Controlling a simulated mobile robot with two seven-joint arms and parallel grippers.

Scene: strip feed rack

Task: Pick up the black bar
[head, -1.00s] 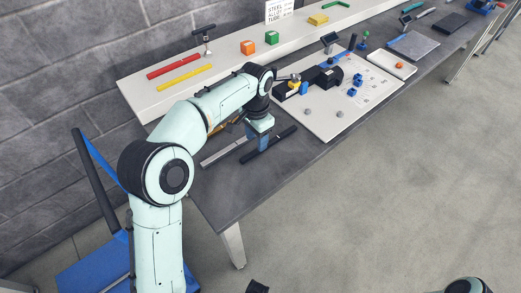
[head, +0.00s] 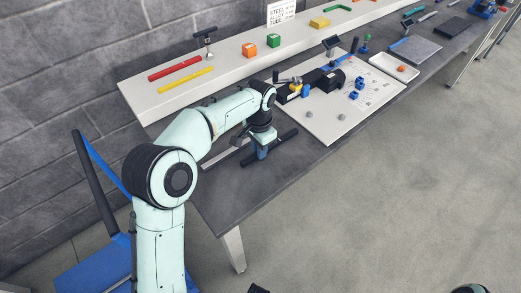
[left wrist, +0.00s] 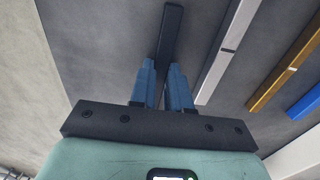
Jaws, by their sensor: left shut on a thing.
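The black bar (head: 286,136) lies along the near left part of the dark bench, slanting up to the right. My left gripper (head: 262,154), with blue fingers, is over its middle. In the left wrist view the bar (left wrist: 170,30) runs up and away from between the two fingertips of my left gripper (left wrist: 163,68), which are shut on it. The fingers hide part of the bar. I cannot tell whether it is clear of the bench top. My right gripper is not in view.
A silver bar (left wrist: 225,50), an amber bar (left wrist: 285,70) and a blue bar (left wrist: 307,102) lie beside the black bar. A white board (head: 330,128) with parts stands to the right. The shelf behind carries a red bar (head: 175,69) and a yellow bar (head: 186,80).

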